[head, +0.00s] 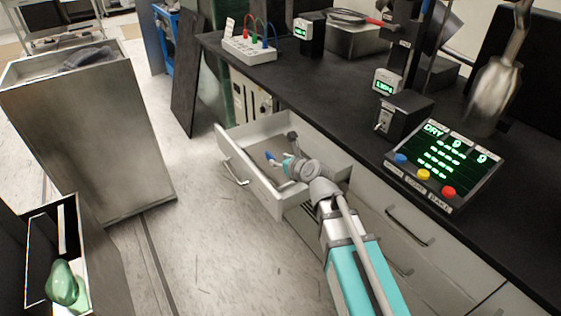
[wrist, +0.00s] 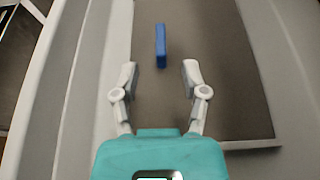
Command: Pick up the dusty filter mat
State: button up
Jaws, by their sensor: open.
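A small, thin blue slab (wrist: 160,45) lies on the floor of the open drawer in the wrist view; its blue also shows in the head view (head: 270,157). It could be the filter mat, but I see no clear dust on it. My gripper (wrist: 160,70) is open and empty, low over the drawer. The slab lies straight ahead, lined up between the two fingers, its near end about level with the fingertips in the picture. I cannot tell the height left between them. A crumpled grey thing (head: 88,57) lies on top of the metal cabinet at the left.
The drawer (head: 250,179) has pale walls close around my gripper, under the black worktop (head: 330,95). A dark small object (head: 293,136) lies at its back. A control panel (head: 445,160) stands on the worktop. A dark bin (head: 75,215) holds a green thing (head: 64,284). Floor between is clear.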

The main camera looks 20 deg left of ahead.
aim_at(268, 154)
jog(key=shift+b+x, duration=0.45)
jog(key=shift+x, duration=1.45)
jog(key=shift+f, duration=0.1)
jog(key=shift+b+x, duration=1.05)
jog(key=shift+x, duration=1.55)
jog(key=shift+d, duration=0.1)
jog(key=shift+c, duration=0.2)
grip_shut()
